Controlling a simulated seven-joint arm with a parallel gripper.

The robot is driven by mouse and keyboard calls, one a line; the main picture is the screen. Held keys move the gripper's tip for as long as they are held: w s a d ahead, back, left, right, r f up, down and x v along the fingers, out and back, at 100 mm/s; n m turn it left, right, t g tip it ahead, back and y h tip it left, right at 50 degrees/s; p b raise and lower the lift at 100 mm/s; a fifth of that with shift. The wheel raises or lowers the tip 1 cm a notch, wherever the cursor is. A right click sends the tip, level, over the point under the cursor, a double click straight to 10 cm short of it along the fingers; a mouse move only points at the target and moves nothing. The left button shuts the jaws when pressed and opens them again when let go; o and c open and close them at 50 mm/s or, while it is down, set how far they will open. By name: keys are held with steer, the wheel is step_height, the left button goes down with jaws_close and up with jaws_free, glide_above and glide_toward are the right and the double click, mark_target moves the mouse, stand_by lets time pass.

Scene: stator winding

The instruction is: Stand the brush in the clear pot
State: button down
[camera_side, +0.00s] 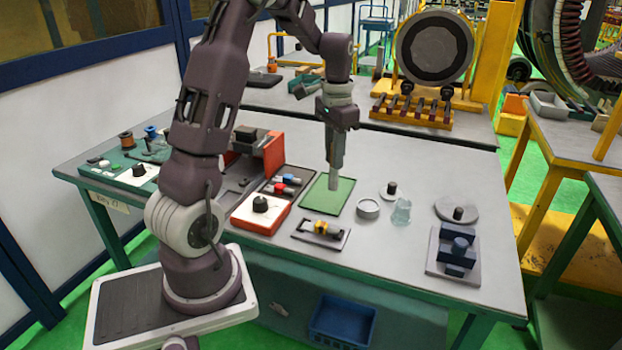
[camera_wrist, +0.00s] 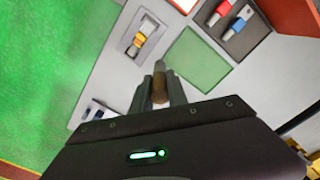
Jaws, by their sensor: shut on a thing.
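The clear pot (camera_side: 401,212) stands on the grey table, right of the green mat, in the side view. I cannot make it out in the wrist view. My gripper (camera_side: 335,172) points down over the green mat (camera_side: 318,202), to the left of the pot. In the wrist view my gripper (camera_wrist: 160,92) is shut on the brush (camera_wrist: 159,88), whose brown part shows between the two fingers. In the side view the brush is hard to tell from the fingers. How high it is above the mat is unclear.
A white ring-shaped dish (camera_side: 368,208) sits just left of the pot. A disc with a black knob (camera_side: 391,191) is behind it. A tray with red and blue pieces (camera_side: 287,185) lies left of the mat. A dark block fixture (camera_side: 457,253) stands at the right.

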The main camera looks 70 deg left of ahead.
steer(key=w+d+f, duration=0.1)
steer(key=w+d, duration=0.2)
steer(key=w, duration=0.5)
steer(key=w+d+f+m, duration=0.1)
steer(key=w+d, duration=0.3)
steer(key=w, duration=0.4)
steer(key=shift+w+d, duration=0.25)
steer(key=shift+w, duration=0.05)
steer(key=shift+f, duration=0.25)
steer(key=shift+f, duration=1.25)
steer(key=shift+f, duration=0.2)
steer(key=shift+f, duration=0.85)
